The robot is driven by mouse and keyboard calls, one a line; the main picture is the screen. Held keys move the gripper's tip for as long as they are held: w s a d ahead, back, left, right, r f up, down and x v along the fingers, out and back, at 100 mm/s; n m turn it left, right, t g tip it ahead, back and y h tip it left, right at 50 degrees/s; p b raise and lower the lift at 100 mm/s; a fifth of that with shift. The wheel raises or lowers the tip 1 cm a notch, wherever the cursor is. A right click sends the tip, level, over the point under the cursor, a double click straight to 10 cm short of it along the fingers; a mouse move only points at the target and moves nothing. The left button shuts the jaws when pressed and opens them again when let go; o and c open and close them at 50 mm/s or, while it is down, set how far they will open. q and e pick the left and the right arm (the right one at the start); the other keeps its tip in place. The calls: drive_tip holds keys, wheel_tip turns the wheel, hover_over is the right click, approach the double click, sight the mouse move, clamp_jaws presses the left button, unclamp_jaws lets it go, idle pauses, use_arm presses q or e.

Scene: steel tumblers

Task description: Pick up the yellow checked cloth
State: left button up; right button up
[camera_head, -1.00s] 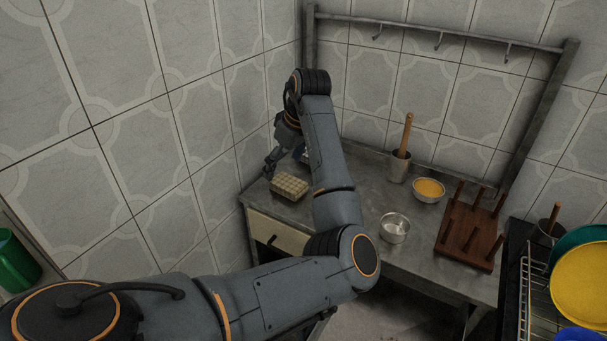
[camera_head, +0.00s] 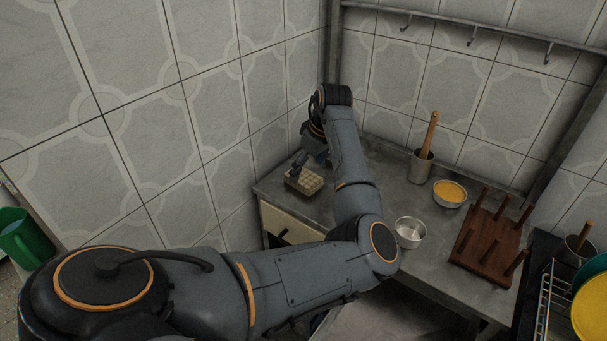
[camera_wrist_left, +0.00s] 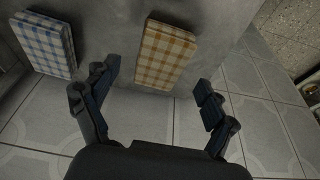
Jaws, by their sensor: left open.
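The yellow checked cloth (camera_head: 308,183) is a folded block on the far left corner of the steel counter. In the left wrist view the cloth (camera_wrist_left: 165,55) shows orange-yellow and white checks. My left gripper (camera_head: 298,164) is over the cloth's back edge in the head view. In the left wrist view my left gripper (camera_wrist_left: 155,83) is open and empty, its fingers spread, with the cloth ahead between and beyond the fingertips. My right gripper is in neither view.
A blue checked cloth (camera_wrist_left: 46,45) lies beside the yellow one. The steel counter (camera_head: 390,179) also holds a small steel bowl (camera_head: 410,232), a bowl with yellow contents (camera_head: 449,193), a tumbler with a wooden pestle (camera_head: 421,166) and a wooden peg rack (camera_head: 487,246). Tiled walls are close behind.

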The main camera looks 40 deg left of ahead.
sight(305, 177)
use_arm(q)
drive_tip(key=x, duration=0.3)
drive_tip(key=shift+a+f, duration=0.15)
drive_tip(key=shift+f, duration=0.3)
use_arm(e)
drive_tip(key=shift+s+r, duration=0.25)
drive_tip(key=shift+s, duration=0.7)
use_arm(q)
drive_tip(key=shift+f+p, duration=0.2)
drive_tip(key=shift+p, duration=0.35)
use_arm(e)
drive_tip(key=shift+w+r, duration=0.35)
use_arm(q)
drive_tip(key=c, duration=1.1)
